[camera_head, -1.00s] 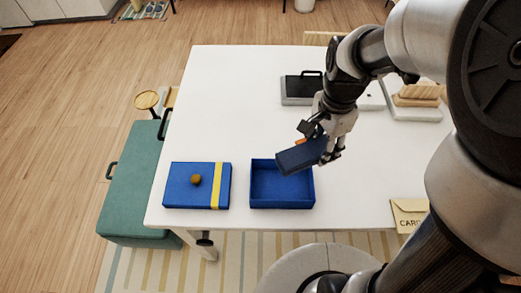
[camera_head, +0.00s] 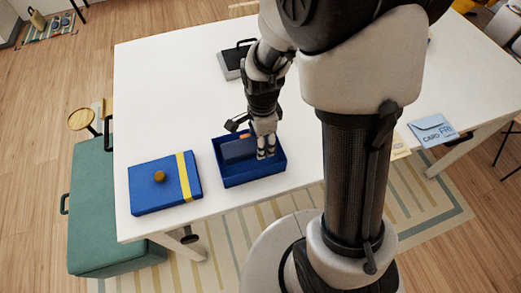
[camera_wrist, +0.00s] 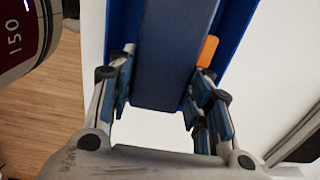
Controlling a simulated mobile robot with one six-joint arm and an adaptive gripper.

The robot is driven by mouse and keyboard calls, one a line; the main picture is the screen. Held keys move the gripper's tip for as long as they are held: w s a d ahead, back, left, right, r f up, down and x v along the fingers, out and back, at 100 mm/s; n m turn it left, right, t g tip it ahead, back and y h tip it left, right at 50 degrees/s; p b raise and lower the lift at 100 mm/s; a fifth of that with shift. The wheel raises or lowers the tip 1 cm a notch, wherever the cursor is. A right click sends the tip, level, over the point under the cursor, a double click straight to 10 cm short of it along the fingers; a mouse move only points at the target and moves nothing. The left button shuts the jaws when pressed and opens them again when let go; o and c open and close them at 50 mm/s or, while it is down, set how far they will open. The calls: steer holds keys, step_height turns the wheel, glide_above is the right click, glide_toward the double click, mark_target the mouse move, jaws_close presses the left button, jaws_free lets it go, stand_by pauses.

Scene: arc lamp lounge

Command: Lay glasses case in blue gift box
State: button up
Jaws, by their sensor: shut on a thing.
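The dark blue glasses case (camera_head: 238,150) is inside the outline of the open blue gift box (camera_head: 262,178), low between its walls. Whether it touches the box floor cannot be told. My gripper (camera_head: 266,152) is over the right part of the box and is shut on the case. In the wrist view the case (camera_wrist: 172,60) runs between my two fingers (camera_wrist: 158,100), with blue box walls (camera_wrist: 236,25) on both sides. A small orange piece (camera_wrist: 208,50) shows beside the case.
A blue lid (camera_head: 146,190) with a yellow band and brown knob lies left of the box. A grey and black case with a handle (camera_head: 230,65) stands behind. A blue card envelope (camera_head: 433,131) lies at the right. A teal bench (camera_head: 92,215) stands left of the white table (camera_head: 160,90).

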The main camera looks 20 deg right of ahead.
steer(key=shift+f+b, duration=0.75)
steer(key=shift+f, duration=2.1)
steer(key=shift+f, duration=0.1)
steer(key=o, duration=1.1)
step_height(320, 180, up, 13)
steer(key=p, duration=0.3)
steer(key=shift+f+p, duration=0.2)
steer(key=shift+p, duration=0.15)
steer(key=s+r+n+t, duration=0.1)
steer(key=s+r+n, duration=0.4)
steer(key=n, duration=0.1)
steer(key=s+r+n+t, duration=0.2)
steer(key=s+r+n, duration=0.3)
steer(key=r+n, duration=0.1)
steer(key=s+r+n+t, duration=0.1)
steer(key=s+r+n, duration=0.4)
steer(key=r+n, duration=0.1)
steer(key=shift+t, duration=0.3)
steer(key=shift+f, duration=0.1)
